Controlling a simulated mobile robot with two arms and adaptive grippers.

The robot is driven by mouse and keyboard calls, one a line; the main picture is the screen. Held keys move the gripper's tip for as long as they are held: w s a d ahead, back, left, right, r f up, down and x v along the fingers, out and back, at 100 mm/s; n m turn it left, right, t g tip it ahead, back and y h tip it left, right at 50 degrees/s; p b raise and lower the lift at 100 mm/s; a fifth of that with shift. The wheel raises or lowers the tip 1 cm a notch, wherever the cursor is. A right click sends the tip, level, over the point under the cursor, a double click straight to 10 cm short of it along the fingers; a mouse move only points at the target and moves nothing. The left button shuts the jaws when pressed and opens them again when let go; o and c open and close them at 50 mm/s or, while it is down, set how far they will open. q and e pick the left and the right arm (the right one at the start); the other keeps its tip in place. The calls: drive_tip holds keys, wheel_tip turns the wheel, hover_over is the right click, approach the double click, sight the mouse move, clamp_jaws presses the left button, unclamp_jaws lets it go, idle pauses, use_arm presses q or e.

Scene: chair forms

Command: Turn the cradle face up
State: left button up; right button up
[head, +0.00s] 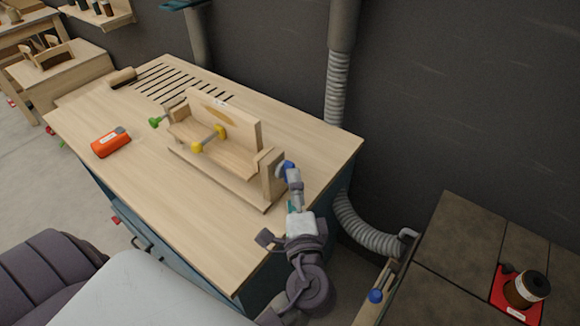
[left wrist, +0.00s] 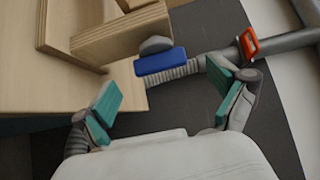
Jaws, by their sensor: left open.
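The wooden cradle (head: 228,125) sits between end posts on a stand on the bench. A blue handle (head: 288,166) is at the right end post (head: 271,176); the handle also shows in the left wrist view (left wrist: 161,61). My left gripper (head: 291,198) is open beside that end. In the left wrist view its teal pads are apart, with the handle just beyond them.
A wooden roller-like block (head: 122,77) and slots are at the back. A grey hose (head: 370,232) runs down right of the bench. A dark table (head: 455,240) stands at the right.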

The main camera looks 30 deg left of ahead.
use_arm(q)
drive_tip(key=p+x, duration=0.1)
drive_tip(key=x, duration=0.4)
drive_tip(key=shift+f, duration=0.1)
